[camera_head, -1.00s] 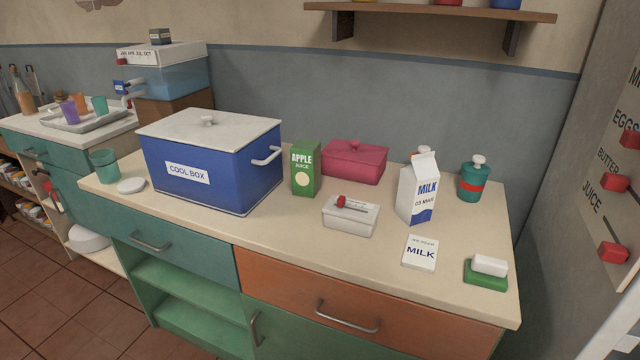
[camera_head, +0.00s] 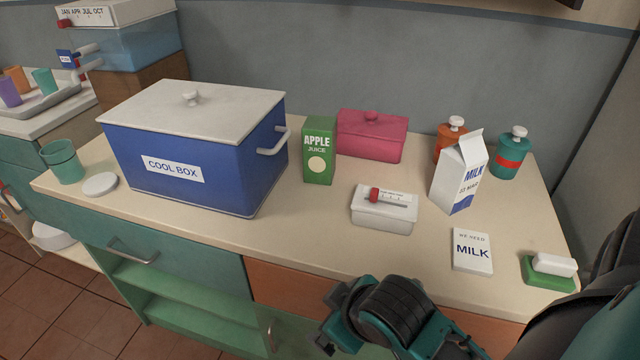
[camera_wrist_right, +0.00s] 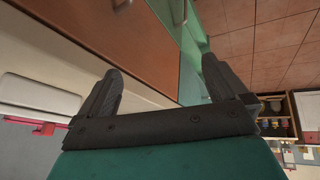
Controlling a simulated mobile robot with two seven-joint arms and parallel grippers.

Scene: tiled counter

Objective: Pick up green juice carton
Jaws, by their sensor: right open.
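The green apple juice carton (camera_head: 319,151) stands upright on the counter, between the blue cool box and the pink lidded box. My right gripper (camera_head: 335,312) is in front of the counter's front edge, low in the head view, well short of the carton. In the right wrist view my right gripper (camera_wrist_right: 160,80) has its two dark fingers spread apart with nothing between them. The carton cannot be made out in the wrist view. My left gripper is not in view.
The cool box (camera_head: 200,160) stands left of the carton, the pink box (camera_head: 371,138) right of it. A white butter-dish-like box (camera_head: 384,212) sits in front to the right. A milk carton (camera_head: 459,172), a milk card (camera_head: 472,250) and a green sponge holder (camera_head: 548,272) are farther right.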

